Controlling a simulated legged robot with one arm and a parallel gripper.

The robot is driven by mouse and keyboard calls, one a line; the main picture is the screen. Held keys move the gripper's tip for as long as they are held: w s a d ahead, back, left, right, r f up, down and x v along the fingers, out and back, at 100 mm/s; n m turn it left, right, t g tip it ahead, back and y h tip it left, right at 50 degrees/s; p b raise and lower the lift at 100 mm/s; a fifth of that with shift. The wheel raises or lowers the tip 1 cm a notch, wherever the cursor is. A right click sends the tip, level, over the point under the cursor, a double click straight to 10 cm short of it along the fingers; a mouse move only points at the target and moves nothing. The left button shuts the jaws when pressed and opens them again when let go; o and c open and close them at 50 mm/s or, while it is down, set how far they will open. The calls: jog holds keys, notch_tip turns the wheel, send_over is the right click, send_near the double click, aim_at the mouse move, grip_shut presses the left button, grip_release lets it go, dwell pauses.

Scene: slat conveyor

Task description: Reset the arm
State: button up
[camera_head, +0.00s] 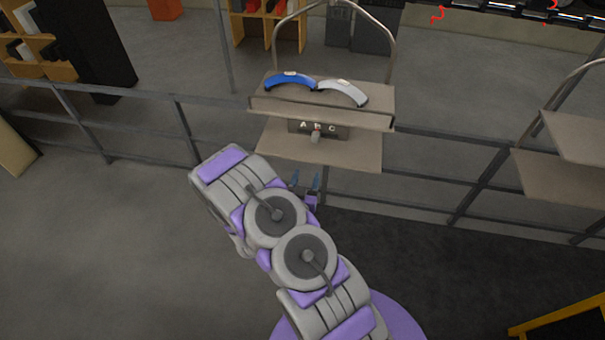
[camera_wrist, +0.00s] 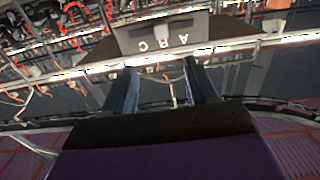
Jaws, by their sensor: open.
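My arm, grey and purple, reaches up from the bottom of the head view and bends. My gripper (camera_head: 306,184) is at its far end, just below the front edge of the brown two-level stand (camera_head: 280,145). In the wrist view my gripper (camera_wrist: 158,85) shows two dark blue fingers spread apart with nothing between them. Beyond the fingers is a panel marked A, B, C (camera_wrist: 136,34), which looks upside down there. The same panel (camera_head: 342,131) stands on the stand's lower shelf in the head view, with a small light knob or lever in front.
A blue curved piece (camera_head: 290,81) and a white curved piece (camera_head: 343,93) lie on the stand's upper shelf. A metal railing (camera_head: 130,96) runs across behind my arm. Another brown stand (camera_head: 560,178) is at right. A yellow-edged object (camera_head: 560,318) sits bottom right. Open floor lies at left.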

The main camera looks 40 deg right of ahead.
jog(key=shift+w+f, duration=0.1)
jog(key=w+a+f+m+g+y+b, duration=0.2)
jog(key=w+a+f+g+y+b, duration=0.3)
jog(key=a, duration=0.3)
jog(key=s+a+r+n+g+y+b, duration=0.1)
jog(key=s+a+r+n+y+b, duration=0.2)
jog(key=a, duration=0.4)
jog(key=s+a+r+n+y+b, duration=0.1)
jog(key=s+a+y+b, duration=0.1)
jog(key=a+y, duration=0.35)
jog(key=s+a+r+n+g+y+b, duration=0.1)
jog(key=s+a+r+n+g+b, duration=0.15)
jog(key=s, duration=0.45)
jog(key=s+a+r+n+g+b, duration=0.1)
jog(key=s+a+r+n, duration=0.1)
jog(key=s+a, duration=0.35)
jog(key=s+d+r+n+g+b, duration=0.1)
jog(key=s+r+g, duration=0.1)
jog(key=s, duration=0.6)
jog(key=s+d+r+n+g+b, duration=0.1)
jog(key=s+d+n+g, duration=0.1)
jog(key=s, duration=0.7)
jog(key=shift+d+r+h+b, duration=0.15)
jog(key=shift+r+h+b, duration=0.2)
jog(key=shift+b, duration=0.05)
